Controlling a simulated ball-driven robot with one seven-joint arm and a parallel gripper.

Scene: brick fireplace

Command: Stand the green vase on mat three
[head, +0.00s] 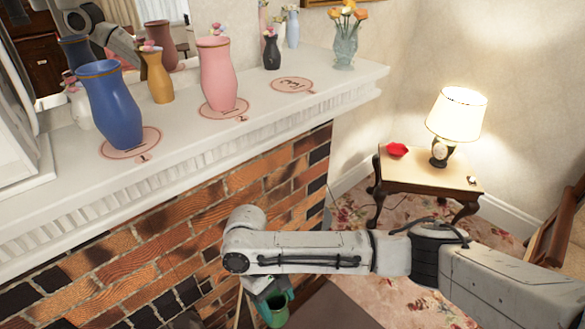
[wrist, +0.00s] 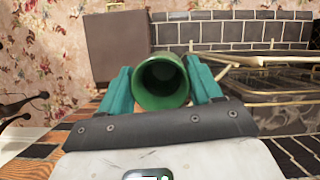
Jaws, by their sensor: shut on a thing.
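The green vase (head: 277,313) is at the bottom of the head view, low in front of the brick fireplace. My gripper (head: 268,297) is shut on it. In the wrist view the green vase (wrist: 163,82) shows its round open mouth between the two teal fingers of my gripper (wrist: 163,88). Mat three (head: 293,85), a round pink mat, lies bare on the white mantel, right of the pink vase. My gripper and the vase are well below the mantel, apart from the mat.
On the mantel (head: 190,140), a blue vase (head: 110,105) and a pink vase (head: 217,75) stand on other mats. A small dark vase (head: 271,52) and a glass vase of flowers (head: 345,45) stand near mat three. A side table (head: 430,175) with a lamp (head: 457,115) is at the right.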

